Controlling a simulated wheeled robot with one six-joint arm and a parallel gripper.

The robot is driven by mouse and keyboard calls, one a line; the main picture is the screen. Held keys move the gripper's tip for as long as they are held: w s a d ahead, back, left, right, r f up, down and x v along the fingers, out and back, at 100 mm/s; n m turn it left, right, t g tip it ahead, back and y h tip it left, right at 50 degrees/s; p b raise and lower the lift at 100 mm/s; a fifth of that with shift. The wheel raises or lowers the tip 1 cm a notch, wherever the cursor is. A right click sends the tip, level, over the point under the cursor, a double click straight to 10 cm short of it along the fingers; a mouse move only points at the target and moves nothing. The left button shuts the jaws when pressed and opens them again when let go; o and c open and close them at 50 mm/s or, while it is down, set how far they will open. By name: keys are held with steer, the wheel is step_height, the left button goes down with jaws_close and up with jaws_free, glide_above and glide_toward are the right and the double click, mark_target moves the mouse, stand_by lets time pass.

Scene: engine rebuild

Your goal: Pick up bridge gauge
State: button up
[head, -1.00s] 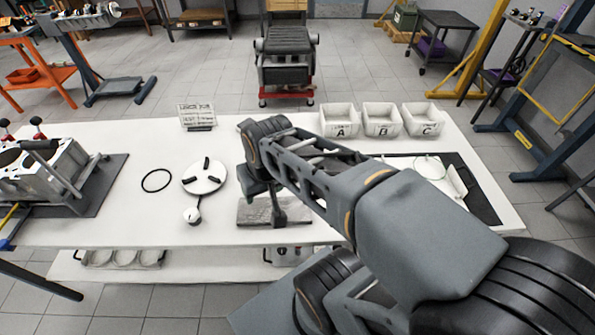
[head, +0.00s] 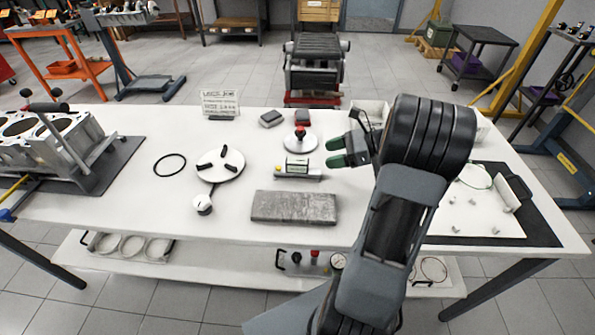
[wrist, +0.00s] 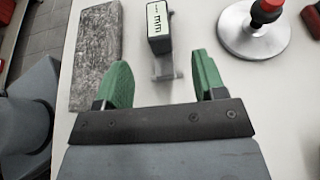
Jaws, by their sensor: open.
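The bridge gauge (head: 298,166) appears to be the small block with a light display face on a grey bar base, standing mid-table in the head view. In the wrist view the gauge (wrist: 158,28) shows its "mm" face, with its grey stem and foot pointing toward my gripper. My gripper (head: 343,150) is open and empty, just right of the gauge in the head view. In the wrist view my gripper (wrist: 160,62) has its green fingers spread apart, with the gauge lying ahead, roughly in line with the gap. I cannot tell the height between them.
A grey stone block (head: 294,207) lies in front of the gauge. A round base with a red knob (head: 300,141) stands close behind it. A white disc with black pads (head: 219,164) and a black ring (head: 170,165) are to the left. An engine block (head: 45,140) is at far left.

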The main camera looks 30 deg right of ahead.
mark_target(303, 161)
steer(key=b+x, duration=0.1)
steer(key=x, duration=1)
steer(key=shift+s, duration=0.15)
steer(key=shift+c, duration=0.3)
steer(key=shift+r, duration=0.1)
jaws_close()
